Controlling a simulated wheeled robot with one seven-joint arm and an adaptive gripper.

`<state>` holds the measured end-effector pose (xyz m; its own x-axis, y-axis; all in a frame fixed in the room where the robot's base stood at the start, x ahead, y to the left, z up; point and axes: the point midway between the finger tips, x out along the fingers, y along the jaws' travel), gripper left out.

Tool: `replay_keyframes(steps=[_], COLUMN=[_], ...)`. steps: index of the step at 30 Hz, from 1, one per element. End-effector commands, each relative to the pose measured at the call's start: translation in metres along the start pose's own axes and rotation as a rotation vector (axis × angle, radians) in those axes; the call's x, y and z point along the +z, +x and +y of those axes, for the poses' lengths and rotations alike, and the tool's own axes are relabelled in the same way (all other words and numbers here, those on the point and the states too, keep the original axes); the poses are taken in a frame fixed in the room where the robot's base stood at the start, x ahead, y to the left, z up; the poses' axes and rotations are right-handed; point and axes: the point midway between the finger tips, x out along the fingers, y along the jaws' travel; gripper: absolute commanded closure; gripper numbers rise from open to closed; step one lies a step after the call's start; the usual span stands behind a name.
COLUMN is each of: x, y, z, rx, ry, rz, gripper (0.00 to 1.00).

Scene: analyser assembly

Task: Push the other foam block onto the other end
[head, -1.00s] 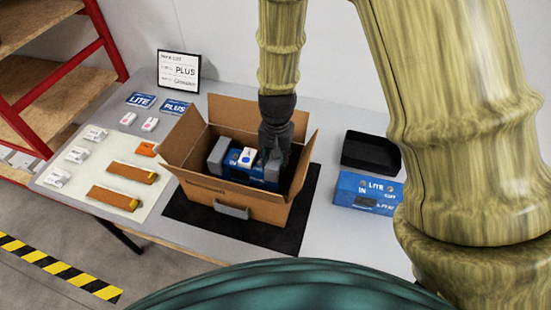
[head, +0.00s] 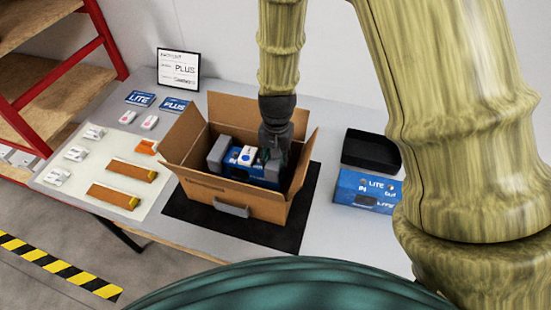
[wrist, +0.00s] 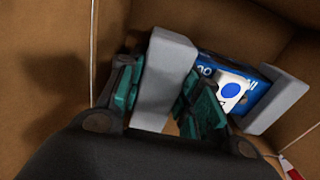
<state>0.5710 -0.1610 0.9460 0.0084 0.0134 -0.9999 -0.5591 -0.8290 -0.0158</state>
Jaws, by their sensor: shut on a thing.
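The cardboard box (head: 238,204) stands open with its flaps spread. Inside it is the blue analyser (head: 235,172), with a white piece bearing a blue dot (head: 246,155) on top. One grey foam block (head: 217,155) sits on its left end in the head view; it also shows at the right in the wrist view (wrist: 275,103). My gripper (head: 274,158) reaches down into the box at the analyser's right end. In the wrist view, its teal fingers (wrist: 158,95) are shut on the other foam block (wrist: 167,70), beside the analyser. The fingers hide whether that block is fully seated.
The box stands on a dark mat (head: 190,212). A black tray (head: 371,153) and a blue LITE carton (head: 366,190) are to its right. A pale mat (head: 80,185) with small packs and brown pieces lies left. A sign (head: 179,70) stands behind.

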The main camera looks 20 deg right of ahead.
Motion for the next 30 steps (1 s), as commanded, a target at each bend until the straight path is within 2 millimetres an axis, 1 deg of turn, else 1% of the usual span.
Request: replay_keyframes(steps=[30], x=[0.0], y=[0.0096], z=[0.0002], rx=[0.0], ry=[0.0], rz=[0.0], gripper=[0.82])
